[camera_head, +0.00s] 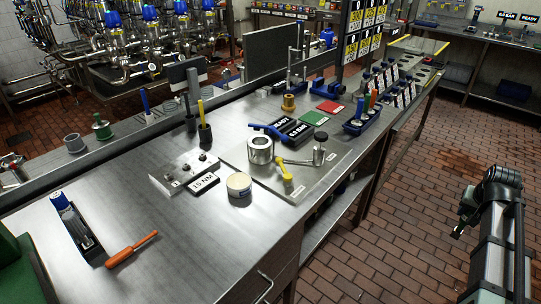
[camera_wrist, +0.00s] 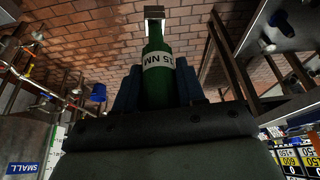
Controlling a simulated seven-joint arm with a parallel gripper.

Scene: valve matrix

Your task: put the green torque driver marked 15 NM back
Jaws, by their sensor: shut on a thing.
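In the wrist view, the green torque driver (camera_wrist: 158,48) has a white band marked 15 NM and a metal square end at the top of the picture. My gripper (camera_wrist: 157,92) is shut on it, with a dark finger on either side of the green body. In the head view, my arm is at the far right over the brick floor, apart from the bench; the driver cannot be made out there. A low metal bracket (camera_head: 178,176) with a 15 NM plate (camera_head: 204,183) stands on the bench (camera_head: 130,205). No driver is seen in it.
A round tin (camera_head: 239,185) stands beside the bracket. A plate with a metal cylinder (camera_head: 260,150) and yellow lever (camera_head: 284,170) lies to the right. A blue rack (camera_head: 356,127) holds several coloured-handled tools. An orange screwdriver (camera_head: 130,249) lies front left.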

